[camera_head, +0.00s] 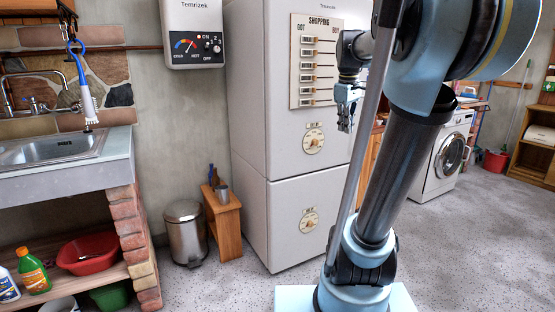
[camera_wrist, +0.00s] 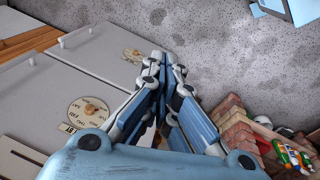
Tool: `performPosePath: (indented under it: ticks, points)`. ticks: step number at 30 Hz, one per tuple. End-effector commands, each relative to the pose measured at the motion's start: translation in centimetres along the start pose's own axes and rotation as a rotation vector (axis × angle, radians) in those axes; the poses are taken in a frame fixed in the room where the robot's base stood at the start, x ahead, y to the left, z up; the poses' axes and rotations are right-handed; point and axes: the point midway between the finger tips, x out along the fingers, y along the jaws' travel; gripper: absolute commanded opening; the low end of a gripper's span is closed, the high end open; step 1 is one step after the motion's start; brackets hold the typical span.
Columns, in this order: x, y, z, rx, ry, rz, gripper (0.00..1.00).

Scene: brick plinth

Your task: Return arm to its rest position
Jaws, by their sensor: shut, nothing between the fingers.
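My gripper (camera_head: 345,122) hangs in front of the right part of the fridge in the head view, with its fingers pointing down. In the wrist view my gripper (camera_wrist: 163,62) shows its blue and black fingers together at the tips, with nothing between them. My arm rises from its pale blue base at the lower right of the head view and folds over at the top. The gripper is apart from the fridge (camera_head: 260,120) as far as I can see. Part of the arm hides the fridge's right side.
A stone sink unit with a brick plinth (camera_head: 135,235) stands at left. A steel bin (camera_head: 185,235) and a small wooden stool (camera_head: 225,228) stand by the fridge. A washing machine (camera_head: 440,165) is at right. The speckled floor (camera_head: 440,240) is clear at lower right.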

Motion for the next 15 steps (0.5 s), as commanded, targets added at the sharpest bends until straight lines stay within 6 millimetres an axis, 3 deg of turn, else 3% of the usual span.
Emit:
performPosePath:
  ticks: [3, 15]
  points:
    - [2.7, -3.6, 2.6, 0.096, 0.008, -0.006, 0.00]
    - [13.1, -14.6, 10.9, 0.434, 0.028, -0.034, 0.00]
